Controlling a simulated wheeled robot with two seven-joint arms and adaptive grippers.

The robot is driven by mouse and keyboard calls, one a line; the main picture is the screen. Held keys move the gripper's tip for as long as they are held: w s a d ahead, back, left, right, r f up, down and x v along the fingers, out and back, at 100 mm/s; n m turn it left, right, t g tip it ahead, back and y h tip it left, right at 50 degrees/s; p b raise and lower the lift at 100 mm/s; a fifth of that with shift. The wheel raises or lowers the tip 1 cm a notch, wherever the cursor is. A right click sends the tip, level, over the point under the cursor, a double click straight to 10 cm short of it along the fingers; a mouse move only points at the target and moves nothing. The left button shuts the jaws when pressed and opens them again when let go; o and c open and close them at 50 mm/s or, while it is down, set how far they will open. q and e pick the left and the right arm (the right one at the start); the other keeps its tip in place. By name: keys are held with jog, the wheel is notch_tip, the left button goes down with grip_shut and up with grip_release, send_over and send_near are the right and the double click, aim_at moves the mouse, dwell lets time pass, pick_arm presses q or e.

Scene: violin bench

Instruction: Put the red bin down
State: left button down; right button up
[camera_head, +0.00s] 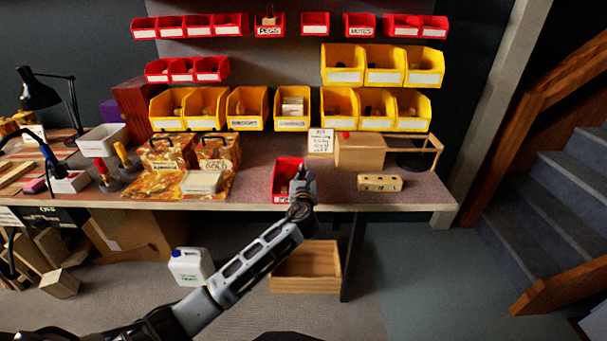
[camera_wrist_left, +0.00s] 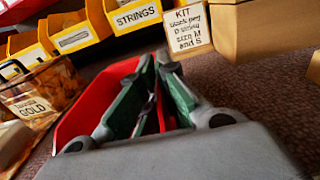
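The red bin (camera_head: 281,181) is at the front of the bench, left of the light wooden block with holes. I cannot tell whether its base touches the bench top. My left gripper (camera_head: 301,172) is at the bin's right side, its fingers nearly together on the bin's wall. In the left wrist view the green-padded fingers (camera_wrist_left: 158,62) are close together, with the red bin (camera_wrist_left: 84,112) mostly to their left and a bit of red between them. The fingers and wrist hide part of the bin. My right gripper is not in view.
Yellow bins (camera_head: 292,107) line the back of the bench. The wooden block with holes (camera_head: 380,183) lies to the right, near a wooden box (camera_head: 360,152) and a kit card (camera_head: 320,141). Patterned bags (camera_head: 166,155) and a pale block (camera_head: 201,182) are to the left. Bare bench shows between.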

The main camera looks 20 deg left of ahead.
pick_arm(q)
jog(key=c, duration=1.6)
grip_release()
jog(key=shift+c, duration=0.2)
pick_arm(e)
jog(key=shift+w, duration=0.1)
pick_arm(q)
jog(key=shift+r, duration=0.1)
jog(key=shift+v, duration=0.8)
jog(key=p+v, duration=0.2)
jog(key=v, duration=0.8)
jog(key=shift+s, duration=0.15)
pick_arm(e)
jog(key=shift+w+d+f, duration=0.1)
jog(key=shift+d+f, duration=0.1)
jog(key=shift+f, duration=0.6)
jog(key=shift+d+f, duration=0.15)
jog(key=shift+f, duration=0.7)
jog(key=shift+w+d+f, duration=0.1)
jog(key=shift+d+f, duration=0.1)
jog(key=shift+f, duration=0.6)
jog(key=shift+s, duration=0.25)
